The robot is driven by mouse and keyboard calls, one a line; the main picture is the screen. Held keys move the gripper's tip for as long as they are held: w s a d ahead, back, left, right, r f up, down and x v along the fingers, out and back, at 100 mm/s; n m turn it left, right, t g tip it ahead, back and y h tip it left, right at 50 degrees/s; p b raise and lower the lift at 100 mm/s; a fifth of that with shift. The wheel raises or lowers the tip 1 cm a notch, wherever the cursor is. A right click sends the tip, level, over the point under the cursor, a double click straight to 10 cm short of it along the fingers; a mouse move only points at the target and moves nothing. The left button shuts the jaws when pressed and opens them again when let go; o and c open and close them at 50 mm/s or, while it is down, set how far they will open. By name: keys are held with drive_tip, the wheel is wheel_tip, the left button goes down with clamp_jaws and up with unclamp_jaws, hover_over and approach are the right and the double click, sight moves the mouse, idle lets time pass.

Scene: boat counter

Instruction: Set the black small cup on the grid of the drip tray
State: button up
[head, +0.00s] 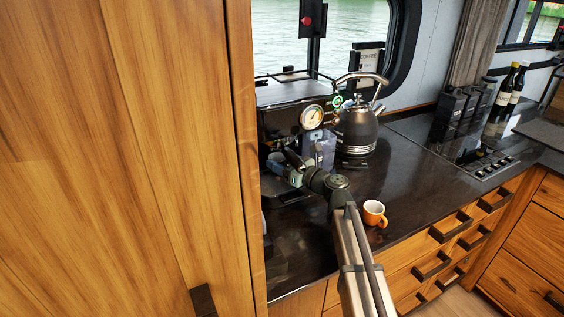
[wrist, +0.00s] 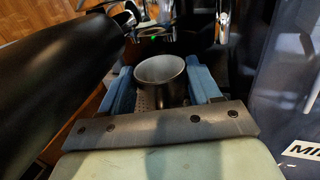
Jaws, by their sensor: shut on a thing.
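The black small cup (wrist: 162,78) is between the two blue fingers of my gripper (wrist: 160,88) in the wrist view. It looks upright, with its pale inside facing up. My gripper is shut on it. A perforated piece of the drip tray's grid (wrist: 141,101) shows below and left of the cup. I cannot tell whether the cup touches the grid. In the head view my gripper (head: 277,167) reaches in at the front of the coffee machine (head: 284,112), and I cannot make out the cup or the grid there.
A dark blue carton (wrist: 290,90) stands close on the right in the wrist view. A large black cylinder (wrist: 65,80) is close on the left. A kettle (head: 357,130) and an orange cup (head: 374,213) stand on the counter (head: 410,180). A wooden cabinet (head: 120,150) borders the left.

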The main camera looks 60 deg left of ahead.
drive_tip(key=shift+f, duration=0.4)
drive_tip(key=o, duration=1.1)
drive_tip(key=shift+o, duration=0.2)
drive_tip(key=v, duration=1.3)
drive_tip(key=shift+d, duration=0.4)
drive_tip(key=shift+w+r, duration=0.1)
drive_tip(key=shift+w, duration=0.05)
